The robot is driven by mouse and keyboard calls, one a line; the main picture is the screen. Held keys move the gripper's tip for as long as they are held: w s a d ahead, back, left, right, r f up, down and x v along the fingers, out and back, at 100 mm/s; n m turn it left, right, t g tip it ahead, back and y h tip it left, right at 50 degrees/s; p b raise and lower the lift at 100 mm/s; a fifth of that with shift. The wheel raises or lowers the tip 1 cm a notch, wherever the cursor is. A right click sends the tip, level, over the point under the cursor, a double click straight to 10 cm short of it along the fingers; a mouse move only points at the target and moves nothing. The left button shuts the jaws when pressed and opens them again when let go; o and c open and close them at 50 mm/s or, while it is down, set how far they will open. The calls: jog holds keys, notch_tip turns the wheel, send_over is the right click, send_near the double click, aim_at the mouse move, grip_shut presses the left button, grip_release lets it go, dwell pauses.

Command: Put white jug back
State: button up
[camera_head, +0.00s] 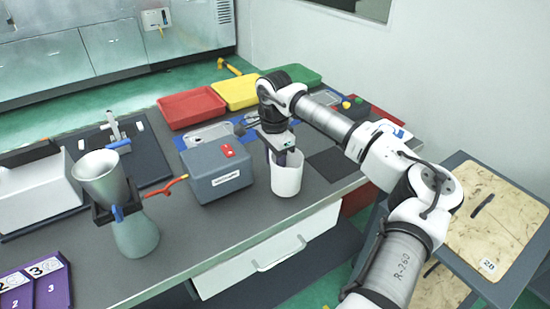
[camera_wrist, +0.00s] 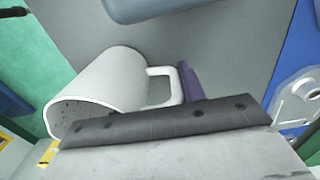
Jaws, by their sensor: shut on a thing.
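The white jug (camera_head: 287,178) is upright at the front edge of the grey bench, right of the grey box. My gripper (camera_head: 281,154) reaches down over it from above and is shut on it. In the wrist view the white jug (camera_wrist: 97,91) shows its open mouth toward the lower left and its handle toward the right, beside a purple finger of my gripper (camera_wrist: 190,83). The exact grip on the handle is partly hidden by the dark bar of my gripper. I cannot tell whether the jug's base touches the bench.
A grey box (camera_head: 217,172) stands close left of the jug. Red (camera_head: 190,107), yellow (camera_head: 236,92) and green trays line the back. A dark flat pad (camera_head: 333,164) lies right of the jug.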

jog(key=shift+f, duration=0.15)
jog(key=o, duration=1.2)
jog(key=shift+o, duration=0.2)
notch_tip(320, 180, up, 12)
jog(key=shift+r+b, duration=0.2)
jog(key=shift+b, duration=0.75)
